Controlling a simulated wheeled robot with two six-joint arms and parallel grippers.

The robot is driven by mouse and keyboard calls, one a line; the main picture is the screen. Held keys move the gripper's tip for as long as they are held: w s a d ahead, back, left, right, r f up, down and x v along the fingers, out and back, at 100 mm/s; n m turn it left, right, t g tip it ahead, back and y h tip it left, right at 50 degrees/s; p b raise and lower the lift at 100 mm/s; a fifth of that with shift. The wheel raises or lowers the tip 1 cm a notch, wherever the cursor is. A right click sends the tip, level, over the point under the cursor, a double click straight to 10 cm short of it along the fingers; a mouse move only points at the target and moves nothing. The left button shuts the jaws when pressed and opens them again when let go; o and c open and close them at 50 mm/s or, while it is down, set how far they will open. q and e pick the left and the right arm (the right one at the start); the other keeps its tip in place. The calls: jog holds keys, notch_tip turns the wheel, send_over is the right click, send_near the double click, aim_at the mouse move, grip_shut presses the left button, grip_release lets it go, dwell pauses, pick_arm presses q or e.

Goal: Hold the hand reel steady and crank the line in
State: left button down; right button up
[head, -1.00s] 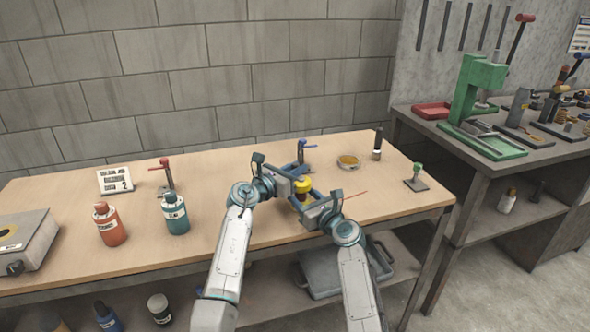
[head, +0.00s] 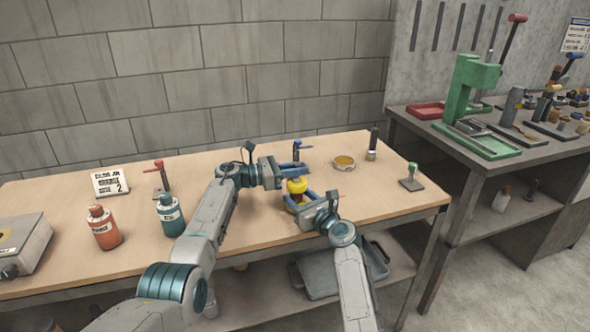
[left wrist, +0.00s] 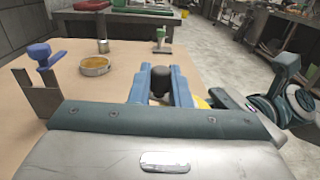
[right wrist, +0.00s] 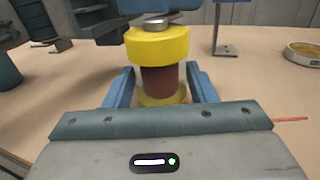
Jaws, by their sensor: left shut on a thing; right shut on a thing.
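The hand reel (head: 297,186) has yellow flanges and a red-brown core; it stands upright above the bench in the right wrist view (right wrist: 159,46). My right gripper (head: 303,200) is shut on the reel, with its blue fingers on both sides of the core (right wrist: 160,82). My left gripper (head: 290,174) is above and behind the reel, shut on a dark crank knob (left wrist: 162,82) between its blue fingers. In the left wrist view a bit of the reel's yellow (left wrist: 202,102) shows beside those fingers. A thin red line (right wrist: 290,119) shows at right in the right wrist view.
A blue-topped stand (head: 297,150), a round tin (head: 343,162), a dark cylinder (head: 372,145) and a green-topped stand (head: 411,178) are behind and right. Red (head: 104,228) and teal (head: 170,215) bottles and a red-handled stand (head: 160,177) are left.

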pick_arm(q)
jog(key=shift+d+f+m+g, duration=0.1)
jog(key=shift+m+g, duration=0.3)
jog(key=shift+g, duration=0.2)
jog(key=c, duration=1.4)
grip_release()
jog(key=v, duration=0.7)
jog(key=shift+a, duration=0.35)
